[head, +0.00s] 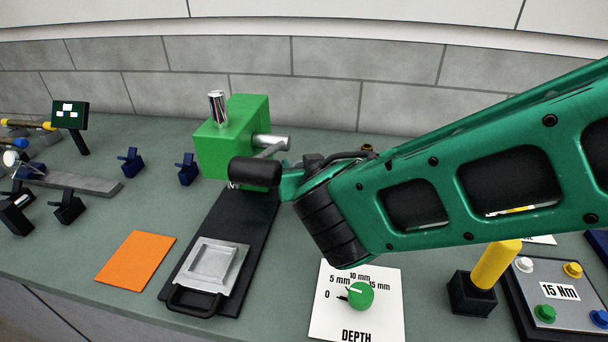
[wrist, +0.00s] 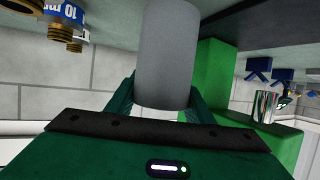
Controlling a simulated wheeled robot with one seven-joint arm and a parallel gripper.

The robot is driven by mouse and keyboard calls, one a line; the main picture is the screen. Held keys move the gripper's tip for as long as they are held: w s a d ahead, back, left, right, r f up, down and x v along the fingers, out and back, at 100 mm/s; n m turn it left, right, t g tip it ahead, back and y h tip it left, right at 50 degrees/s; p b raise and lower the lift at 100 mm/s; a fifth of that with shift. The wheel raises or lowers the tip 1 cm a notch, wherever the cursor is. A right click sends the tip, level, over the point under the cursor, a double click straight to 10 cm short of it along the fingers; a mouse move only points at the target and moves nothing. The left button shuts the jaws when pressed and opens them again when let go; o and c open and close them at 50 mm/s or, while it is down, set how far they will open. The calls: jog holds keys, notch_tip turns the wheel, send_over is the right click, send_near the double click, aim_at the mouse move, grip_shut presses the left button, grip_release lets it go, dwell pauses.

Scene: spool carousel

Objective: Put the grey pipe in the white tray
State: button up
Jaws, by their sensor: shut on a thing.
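In the head view my green arm reaches in from the right and hides most of the gripper. I see no clear white tray in either view.
A green machine block (head: 232,138) stands beside my gripper, with a black base (head: 235,215) and a silver square dish (head: 212,262). A white depth card (head: 375,318) and an orange sheet (head: 136,260) lie in front. Blue clamps (head: 187,168) stand left.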

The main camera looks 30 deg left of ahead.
jog(key=shift+s+f, duration=0.15)
jog(key=shift+f, duration=1.15)
jog(key=shift+f, duration=0.15)
jog(key=o, duration=1.2)
